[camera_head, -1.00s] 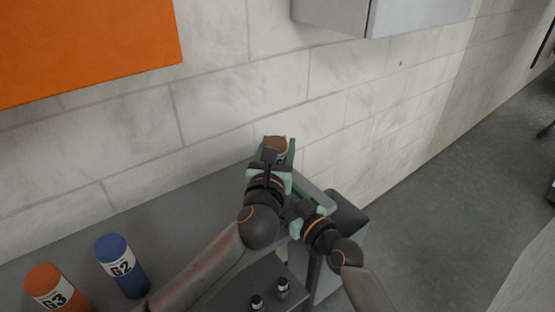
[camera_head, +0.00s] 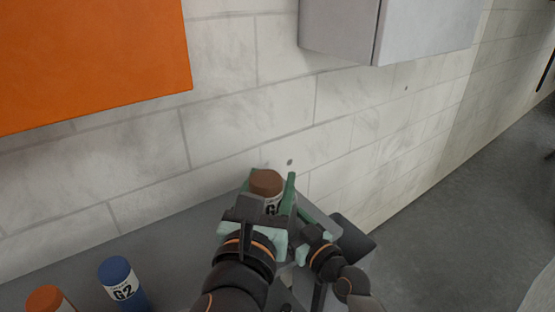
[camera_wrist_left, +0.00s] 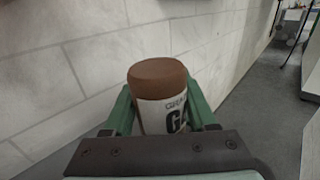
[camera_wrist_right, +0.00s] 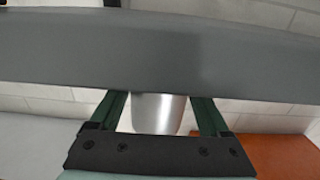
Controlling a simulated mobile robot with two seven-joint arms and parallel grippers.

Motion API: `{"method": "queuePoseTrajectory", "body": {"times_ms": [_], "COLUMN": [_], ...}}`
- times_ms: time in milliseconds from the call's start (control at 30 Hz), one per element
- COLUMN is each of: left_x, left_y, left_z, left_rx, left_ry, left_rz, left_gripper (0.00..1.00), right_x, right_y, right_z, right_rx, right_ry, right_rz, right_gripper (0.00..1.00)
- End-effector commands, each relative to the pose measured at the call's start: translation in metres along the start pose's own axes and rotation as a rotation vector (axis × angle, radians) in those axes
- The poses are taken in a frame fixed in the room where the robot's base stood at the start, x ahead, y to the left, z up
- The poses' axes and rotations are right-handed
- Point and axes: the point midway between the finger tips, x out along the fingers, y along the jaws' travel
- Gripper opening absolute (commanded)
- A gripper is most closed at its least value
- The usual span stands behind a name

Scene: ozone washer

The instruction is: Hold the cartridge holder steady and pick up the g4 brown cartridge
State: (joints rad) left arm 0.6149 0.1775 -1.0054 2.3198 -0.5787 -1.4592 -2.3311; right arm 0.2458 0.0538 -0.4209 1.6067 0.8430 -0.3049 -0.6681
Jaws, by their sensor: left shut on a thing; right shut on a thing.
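The brown-capped cartridge (camera_head: 267,183) stands between the green fingers of my left gripper (camera_head: 270,200), which is shut on it. In the left wrist view the brown cartridge (camera_wrist_left: 158,90) looks nearly upright, with part of a white label starting with "G". Its lower end is hidden by my gripper.
A blue G2 cartridge (camera_head: 122,283) and an orange-capped cartridge (camera_head: 47,298) stand on the grey counter (camera_head: 180,240) at left. The tiled wall (camera_head: 245,110) rises close behind. An orange panel (camera_head: 90,60) and a grey cabinet (camera_head: 400,30) are above. Open floor (camera_head: 450,230) lies right.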

Motion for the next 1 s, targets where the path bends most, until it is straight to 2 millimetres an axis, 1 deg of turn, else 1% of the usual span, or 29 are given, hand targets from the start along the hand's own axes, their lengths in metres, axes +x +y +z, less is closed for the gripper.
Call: {"method": "queuePoseTrajectory", "body": {"times_ms": [33, 100, 200, 333, 567, 600, 767, 1000], "left_x": [-0.009, -0.018, -0.027, -0.032, -0.032, -0.032, -0.032, -0.032], "left_y": [0.0, 0.0, 0.0, 0.001, 0.001, 0.001, 0.001, 0.0], "left_z": [0.001, 0.001, 0.001, 0.001, 0.001, 0.001, 0.001, 0.001], "left_rx": [-0.002, -0.001, -0.001, -0.001, -0.001, -0.001, -0.001, -0.001], "left_ry": [-0.002, -0.003, -0.003, -0.002, -0.002, -0.002, -0.003, -0.003], "left_rz": [-0.001, -0.002, 0.0, 0.001, 0.002, 0.001, 0.001, 0.001], "left_gripper": [0.0, 0.0, 0.0, 0.0, 0.0, 0.0, 0.0, 0.0], "right_x": [0.0, 0.0, 0.0, 0.0, 0.0, 0.0, 0.0, -0.001], "right_y": [0.0, -0.001, -0.001, -0.001, -0.001, -0.001, -0.001, 0.0], "right_z": [0.001, 0.001, 0.001, 0.001, 0.001, 0.001, 0.001, 0.0], "right_rx": [0.0, 0.0, 0.0, 0.0, 0.0, 0.0, 0.0, 0.0], "right_ry": [-0.002, -0.002, -0.002, -0.002, -0.002, -0.002, -0.001, -0.001], "right_rz": [-0.001, -0.001, -0.001, -0.001, -0.001, -0.001, -0.001, -0.001], "right_gripper": [0.16, 0.16, 0.16, 0.16, 0.16, 0.82, 1.0, 1.0]}}
